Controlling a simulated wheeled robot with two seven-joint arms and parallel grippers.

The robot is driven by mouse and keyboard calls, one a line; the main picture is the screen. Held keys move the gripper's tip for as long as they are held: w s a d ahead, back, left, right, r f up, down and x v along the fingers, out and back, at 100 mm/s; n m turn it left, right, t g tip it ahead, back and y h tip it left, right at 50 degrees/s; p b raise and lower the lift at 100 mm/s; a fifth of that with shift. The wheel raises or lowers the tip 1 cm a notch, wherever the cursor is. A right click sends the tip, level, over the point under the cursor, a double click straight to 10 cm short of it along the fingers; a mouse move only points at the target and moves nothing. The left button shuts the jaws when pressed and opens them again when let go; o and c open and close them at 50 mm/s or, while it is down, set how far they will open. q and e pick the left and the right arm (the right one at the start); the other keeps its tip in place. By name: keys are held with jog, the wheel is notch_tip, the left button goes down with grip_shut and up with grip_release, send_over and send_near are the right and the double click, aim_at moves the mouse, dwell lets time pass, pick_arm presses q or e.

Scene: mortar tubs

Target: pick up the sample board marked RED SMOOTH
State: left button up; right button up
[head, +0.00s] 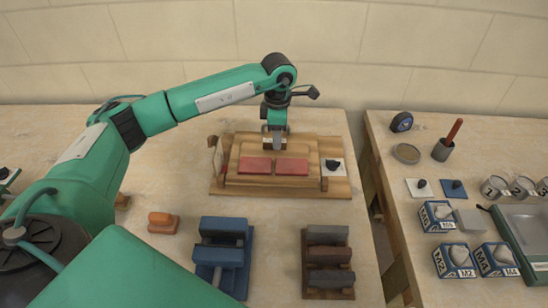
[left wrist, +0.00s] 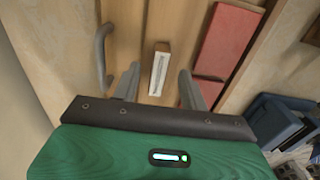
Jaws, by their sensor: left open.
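Two red boards, one left (head: 254,165) and one right (head: 291,166), lie side by side on a stepped wooden stand (head: 228,188). Any marking on them is too small to read. My left gripper (head: 274,143) is open above the rear of the stand, behind the red boards. In the left wrist view, a small pale block with a dark-marked face (left wrist: 159,72) stands between the open fingers (left wrist: 160,88), not gripped. My right gripper is not seen.
A blue clamp-like block (head: 222,250), a rack of dark bars (head: 328,262) and an orange block (head: 163,222) stand in front of the stand.

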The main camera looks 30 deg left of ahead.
pick_arm(q)
jog(key=shift+f, duration=1.2)
grip_shut()
jog(key=shift+w+r, duration=0.1)
